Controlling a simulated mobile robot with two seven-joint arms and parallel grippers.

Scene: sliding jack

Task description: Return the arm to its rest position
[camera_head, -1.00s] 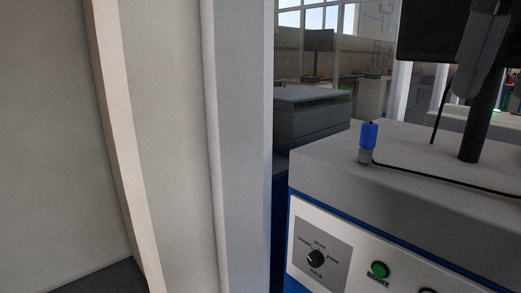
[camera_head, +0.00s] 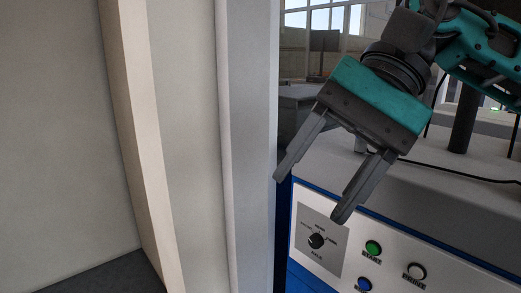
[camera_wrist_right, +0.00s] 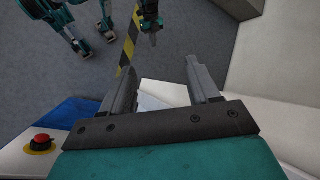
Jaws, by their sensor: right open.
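My right gripper (camera_head: 308,198) has a teal body and two grey fingers spread apart with nothing between them. Its arm comes in from the upper right of the head view. The gripper hangs in front of the blue and white machine (camera_head: 416,251), above and near its control panel with a black rotary knob (camera_head: 316,241). The open fingers also show in the right wrist view (camera_wrist_right: 162,80). My left gripper is not in the head view.
A tall pale wall panel (camera_head: 190,150) fills the left, close beside the right gripper's left finger. The panel carries a green button (camera_head: 373,248) and a blue button (camera_head: 363,284). A red emergency button (camera_wrist_right: 41,142) and striped floor tape (camera_wrist_right: 128,45) show in the wrist view.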

